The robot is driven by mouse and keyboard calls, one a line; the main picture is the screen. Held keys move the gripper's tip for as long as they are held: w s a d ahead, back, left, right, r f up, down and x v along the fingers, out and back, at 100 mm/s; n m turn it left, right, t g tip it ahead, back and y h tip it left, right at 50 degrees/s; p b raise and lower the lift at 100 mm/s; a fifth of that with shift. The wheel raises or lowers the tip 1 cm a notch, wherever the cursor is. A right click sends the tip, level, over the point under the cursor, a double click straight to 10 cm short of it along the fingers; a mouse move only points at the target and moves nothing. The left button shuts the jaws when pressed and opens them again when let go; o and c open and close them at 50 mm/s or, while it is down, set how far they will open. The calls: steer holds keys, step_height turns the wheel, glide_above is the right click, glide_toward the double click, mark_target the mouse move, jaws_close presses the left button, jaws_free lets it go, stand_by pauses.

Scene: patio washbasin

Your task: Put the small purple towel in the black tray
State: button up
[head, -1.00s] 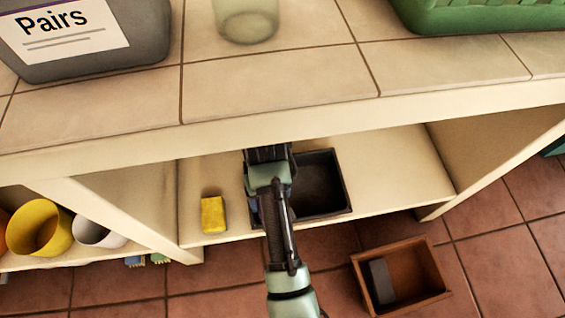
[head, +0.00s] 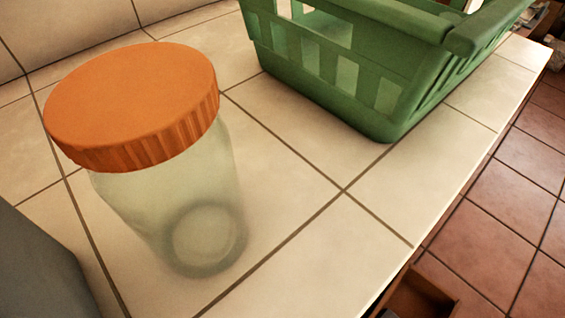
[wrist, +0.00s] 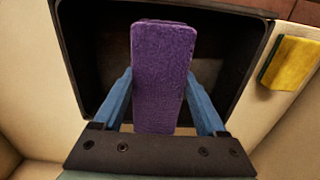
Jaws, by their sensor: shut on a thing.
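The small purple towel (wrist: 161,75) is folded into a narrow upright block in the wrist view. My gripper (wrist: 162,100) is shut on it, with one blue finger at each side. The black tray (wrist: 85,60) lies behind the towel in that view, its dark inside and rim showing around it. The towel appears over the tray opening; I cannot tell whether it touches the tray floor. The head view now shows neither the gripper, the towel nor the tray.
A yellow sponge (wrist: 287,62) lies beside the tray on the shelf. On the tiled counter stand a clear jar with an orange lid (head: 135,105) and a green basket (head: 330,70). A wooden box (head: 425,295) is on the floor below the counter's edge.

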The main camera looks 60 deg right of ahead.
step_height(320, 180, down, 6)
steer(key=b, duration=0.3)
steer(key=shift+r, duration=0.15)
steer(key=shift+w+r, duration=0.1)
steer(key=shift+r, duration=0.05)
steer(key=o, duration=1.5)
step_height(320, 180, up, 12)
steer(key=p, duration=0.6)
